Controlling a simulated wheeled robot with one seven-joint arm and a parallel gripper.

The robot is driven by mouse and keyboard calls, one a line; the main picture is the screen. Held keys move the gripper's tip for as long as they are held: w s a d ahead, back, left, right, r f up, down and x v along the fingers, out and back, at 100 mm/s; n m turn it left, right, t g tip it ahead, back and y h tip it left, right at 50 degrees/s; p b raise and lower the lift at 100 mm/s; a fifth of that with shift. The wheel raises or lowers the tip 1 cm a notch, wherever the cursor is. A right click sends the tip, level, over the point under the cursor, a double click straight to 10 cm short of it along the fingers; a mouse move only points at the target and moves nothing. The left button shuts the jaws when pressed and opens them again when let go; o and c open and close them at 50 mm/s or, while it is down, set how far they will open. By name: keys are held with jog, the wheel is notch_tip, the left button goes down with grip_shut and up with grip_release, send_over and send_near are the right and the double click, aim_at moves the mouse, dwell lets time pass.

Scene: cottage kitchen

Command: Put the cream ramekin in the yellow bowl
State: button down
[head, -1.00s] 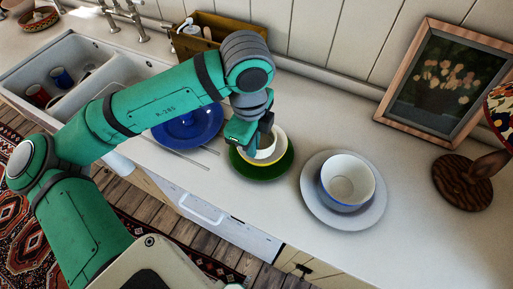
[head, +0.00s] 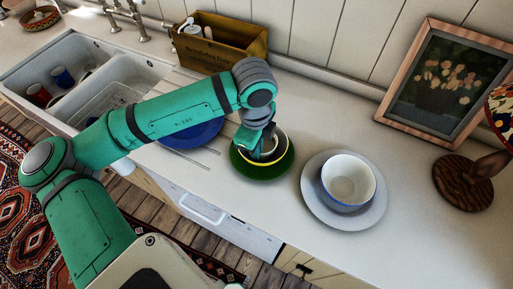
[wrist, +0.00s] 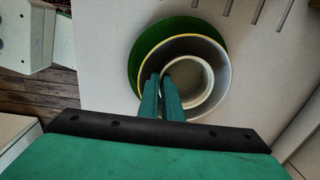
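The yellow bowl (head: 284,150), with a yellow rim and pale inside, stands on a green plate (head: 249,168) on the counter. The cream ramekin (wrist: 190,84) is inside the bowl's rim in the wrist view, toward its right side. I cannot tell whether its base touches the bowl's bottom. My gripper (wrist: 160,77) points down into the bowl, its two fingers close together at the ramekin's left wall with a narrow gap between them. It looks shut on that wall. In the head view my gripper (head: 260,150) hides much of the ramekin.
A white bowl with a blue outside (head: 348,181) sits on a pale plate (head: 317,211) to the right. A blue plate (head: 193,136) lies left, partly behind my arm. The front counter is clear.

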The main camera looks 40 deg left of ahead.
jog(key=shift+f, duration=0.35)
jog(key=c, duration=2.3)
grip_release()
jog(key=shift+o, duration=0.2)
notch_tip(320, 180, up, 13)
jog(key=shift+s+d, duration=0.15)
jog(key=shift+s, duration=0.2)
jog(key=shift+f, duration=0.15)
